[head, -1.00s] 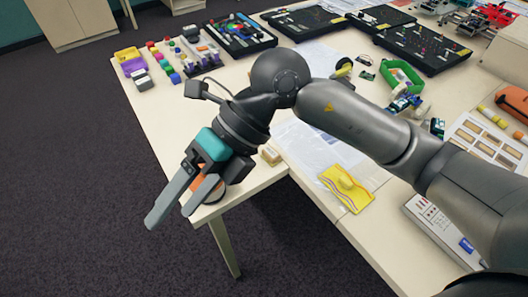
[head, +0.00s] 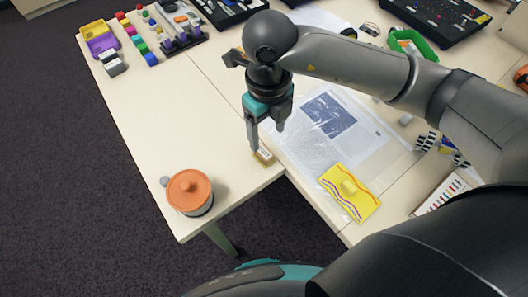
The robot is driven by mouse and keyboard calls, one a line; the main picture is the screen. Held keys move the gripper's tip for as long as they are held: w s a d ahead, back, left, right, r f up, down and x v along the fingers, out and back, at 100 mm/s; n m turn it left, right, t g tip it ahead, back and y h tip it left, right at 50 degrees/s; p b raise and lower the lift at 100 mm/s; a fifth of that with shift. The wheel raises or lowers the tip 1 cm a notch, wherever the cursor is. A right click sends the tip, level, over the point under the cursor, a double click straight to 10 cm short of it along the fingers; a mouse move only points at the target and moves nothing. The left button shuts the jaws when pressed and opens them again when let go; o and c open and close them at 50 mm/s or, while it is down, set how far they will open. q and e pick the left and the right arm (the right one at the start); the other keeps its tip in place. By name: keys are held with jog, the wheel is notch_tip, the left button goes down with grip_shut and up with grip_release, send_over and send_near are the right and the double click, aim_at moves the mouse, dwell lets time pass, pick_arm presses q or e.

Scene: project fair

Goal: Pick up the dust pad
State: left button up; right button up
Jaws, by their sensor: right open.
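My right gripper (head: 267,139) is open and points down at the table, its two fingers apart. Just below its fingertips lies a small tan block with a pale top (head: 264,157), near the table's inner corner; this may be the dust pad. The near finger hides part of it, and I cannot tell whether the finger touches it. A yellow cloth with wavy stripes and a raised lump (head: 349,190) lies further right, apart from the gripper. My left gripper is not in view.
A clear plastic sheet (head: 325,140) lies right of the gripper. Coloured blocks (head: 140,45) and a yellow-purple tray (head: 98,37) sit far left. The left tabletop is largely clear.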

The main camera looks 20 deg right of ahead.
aim_at(264, 152)
notch_tip(264, 152, down, 3)
jog(key=shift+a+f, duration=0.1)
jog(key=shift+a, duration=0.05)
jog(key=f, duration=0.3)
jog(key=shift+w+a+f, duration=0.1)
jog(key=shift+a+f, duration=0.1)
jog(key=shift+f, duration=0.25)
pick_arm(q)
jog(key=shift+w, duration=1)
pick_arm(e)
jog(key=shift+c, duration=0.2)
grip_shut()
